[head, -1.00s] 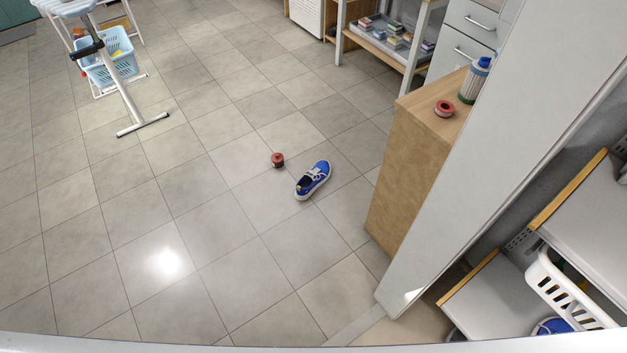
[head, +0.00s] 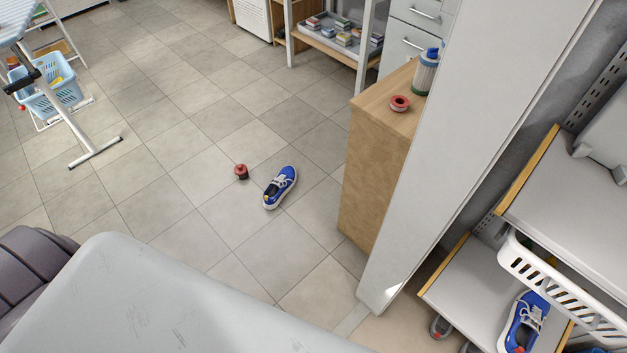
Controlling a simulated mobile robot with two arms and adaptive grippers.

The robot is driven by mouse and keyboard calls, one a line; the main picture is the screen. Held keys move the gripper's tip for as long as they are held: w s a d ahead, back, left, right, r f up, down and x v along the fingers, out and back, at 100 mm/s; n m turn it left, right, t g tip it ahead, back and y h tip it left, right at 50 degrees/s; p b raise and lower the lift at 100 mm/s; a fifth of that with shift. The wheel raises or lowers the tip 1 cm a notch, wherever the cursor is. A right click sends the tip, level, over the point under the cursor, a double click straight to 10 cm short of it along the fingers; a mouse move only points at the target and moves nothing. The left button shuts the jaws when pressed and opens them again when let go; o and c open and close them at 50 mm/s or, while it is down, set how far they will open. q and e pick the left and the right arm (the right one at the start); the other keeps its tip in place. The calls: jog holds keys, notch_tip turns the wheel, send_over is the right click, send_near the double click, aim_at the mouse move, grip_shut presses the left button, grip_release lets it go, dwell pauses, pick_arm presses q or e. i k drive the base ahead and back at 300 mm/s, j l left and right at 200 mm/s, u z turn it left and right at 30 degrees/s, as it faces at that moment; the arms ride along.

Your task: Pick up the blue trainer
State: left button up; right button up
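A blue trainer (head: 281,187) with white laces and a white sole lies sole-down on the tiled floor, near the middle of the head view. A second blue shoe (head: 523,325) with white laces is on the low shelf at the bottom right, partly cut off by the picture edge. Neither of my grippers is in view, so nothing shows in their hold.
A small red and dark object (head: 241,172) is on the floor left of the trainer. A wooden cabinet (head: 373,170) and a pale upright panel (head: 460,150) stand to the right. A white basket (head: 555,283) is at the right shelves. Floor behind the trainer is clear.

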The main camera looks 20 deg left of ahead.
aim_at(286, 178)
jog(key=i+j+z, duration=0.15)
jog(key=j+z, duration=0.2)
jog(key=j, duration=0.15)
jog(key=i+j+z, duration=0.1)
jog(key=j+z, duration=0.25)
jog(key=j, duration=0.15)
jog(key=j+z, duration=0.3)
jog(key=j, duration=0.25)
